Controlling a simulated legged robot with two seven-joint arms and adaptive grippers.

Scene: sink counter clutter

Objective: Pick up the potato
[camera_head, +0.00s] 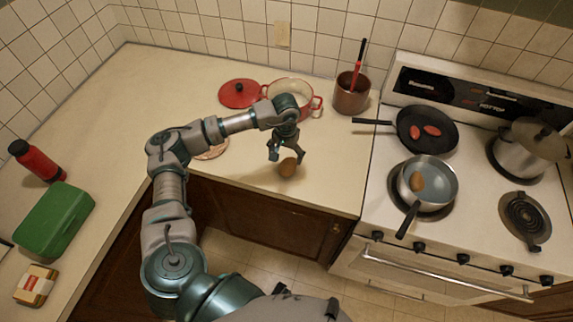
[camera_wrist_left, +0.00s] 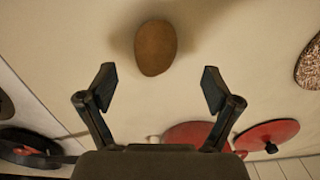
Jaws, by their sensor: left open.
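A brown potato (camera_head: 288,167) lies on the beige counter near its front edge, left of the stove. My left gripper (camera_head: 285,156) is above and beside it, with its fingers pointing down. In the left wrist view the potato (camera_wrist_left: 156,47) lies beyond the tips of the open fingers (camera_wrist_left: 158,80), roughly centred between them. The gripper is open and holds nothing. Another brown, potato-like item (camera_head: 417,181) lies in the grey pan on the stove. My right gripper is out of view.
A red pot (camera_head: 313,104), its red lid (camera_head: 239,94) and a brown utensil pot (camera_head: 351,94) stand behind my gripper. A round speckled item (camera_head: 213,153) is partly hidden by my arm. The grey pan (camera_head: 441,169) and black pan (camera_head: 441,119) are on the stove.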

